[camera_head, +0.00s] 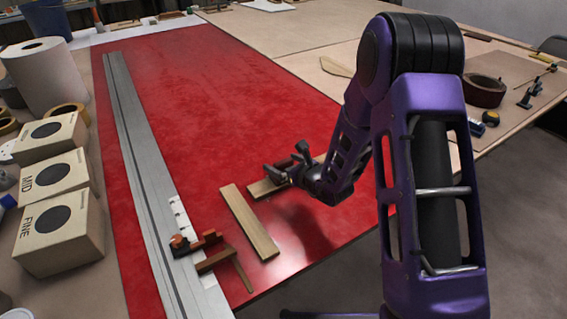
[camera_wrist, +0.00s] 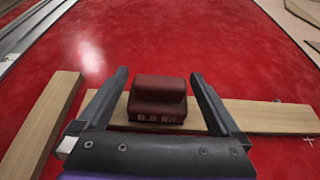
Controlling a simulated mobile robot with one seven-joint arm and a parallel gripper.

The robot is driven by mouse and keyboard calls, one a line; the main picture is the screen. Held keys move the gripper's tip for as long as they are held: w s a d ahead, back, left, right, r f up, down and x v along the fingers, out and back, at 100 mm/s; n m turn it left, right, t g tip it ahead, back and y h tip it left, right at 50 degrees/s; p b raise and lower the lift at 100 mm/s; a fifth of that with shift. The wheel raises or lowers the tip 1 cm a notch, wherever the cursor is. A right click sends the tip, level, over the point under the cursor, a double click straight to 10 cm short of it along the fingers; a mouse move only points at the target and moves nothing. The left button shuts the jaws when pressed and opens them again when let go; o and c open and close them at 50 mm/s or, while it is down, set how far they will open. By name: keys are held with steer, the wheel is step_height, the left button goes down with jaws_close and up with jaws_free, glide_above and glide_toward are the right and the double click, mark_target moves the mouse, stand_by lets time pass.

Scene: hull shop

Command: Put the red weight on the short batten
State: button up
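The dark red weight (camera_wrist: 158,99), with white lettering on its near face, appears to rest on a pale wooden batten (camera_wrist: 268,116) that runs crosswise in the wrist view. In the head view this batten (camera_head: 262,188) is partly hidden by my arm, and I cannot make out the weight there. My gripper (camera_wrist: 159,73) is open, one finger on each side of the weight, with gaps showing; it also shows in the head view (camera_head: 287,162). A second batten (camera_head: 249,222) lies closer, apart, and appears at left in the wrist view (camera_wrist: 40,127). Which batten is shorter is unclear.
A long metal rail (camera_head: 150,185) runs along the red table surface (camera_head: 225,100), with a brown clamp-like tool (camera_head: 213,258) by its near end. Cartons (camera_head: 62,233) and a paper roll (camera_head: 44,78) stand at left. The red surface beyond the battens is clear.

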steer(key=shift+r, duration=0.25)
steer(key=p+v, duration=0.1)
steer(key=v, duration=1.1)
steer(key=shift+f, duration=0.1)
